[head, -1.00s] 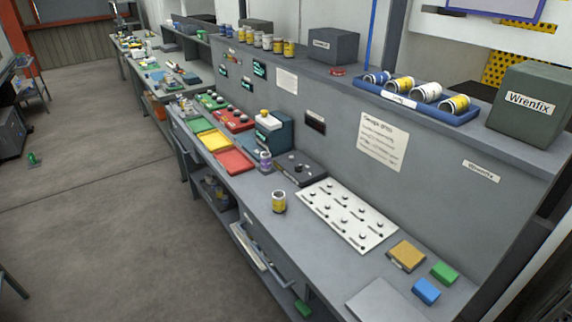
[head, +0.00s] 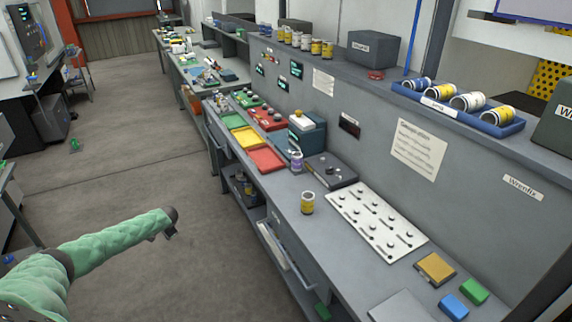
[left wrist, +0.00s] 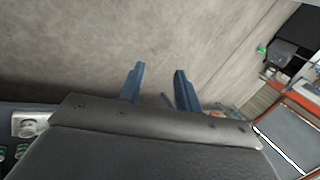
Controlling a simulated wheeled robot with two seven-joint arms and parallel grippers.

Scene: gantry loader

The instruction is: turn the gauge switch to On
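No part marked as a gauge switch can be read. In the head view, a dark flat box (head: 330,170) with small knobs lies on the bench. A teal box (head: 307,133) with a pale top stands behind it. A white panel (head: 376,220) with several small dark knobs lies to the right. My left gripper (head: 170,234) is over the floor, left of the bench and well apart from these things. In the left wrist view its two blue fingers (left wrist: 158,88) stand apart with nothing between them. My right gripper is out of view.
A yellow-labelled can (head: 307,203) and a purple-white bottle (head: 296,162) stand on the bench. Green, yellow and red trays (head: 266,160) lie farther back. A shelf above holds several cans and a blue tray (head: 450,112). Open floor (head: 130,185) lies left of the bench.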

